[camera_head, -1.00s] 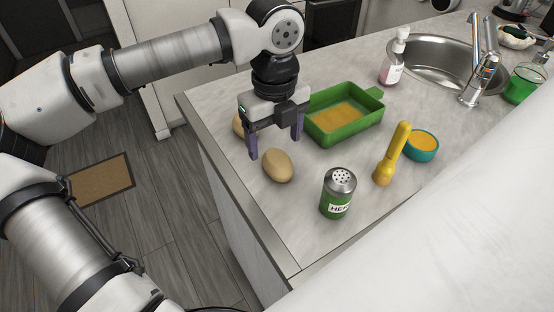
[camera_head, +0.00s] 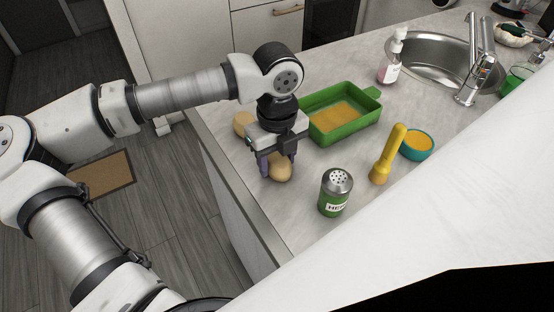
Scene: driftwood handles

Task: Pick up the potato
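A tan potato (camera_head: 281,173) lies on the counter near its left edge, left of the green shaker. My gripper (camera_head: 277,168) is right over it, pointing down, with one dark finger at the potato's left side and the other at its upper right. The fingers and gripper body hide the potato's upper part. I cannot tell whether the fingers touch or squeeze it. A second tan, rounded object (camera_head: 243,121), like another potato, lies behind my gripper to the left and is partly hidden.
A green shaker (camera_head: 335,192) stands close at the right of the potato. A green tray (camera_head: 352,131) is behind. A yellow pestle-like tool (camera_head: 387,155) and teal bowl (camera_head: 419,146) stand farther right, before the sink (camera_head: 432,60). The counter's left edge is near.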

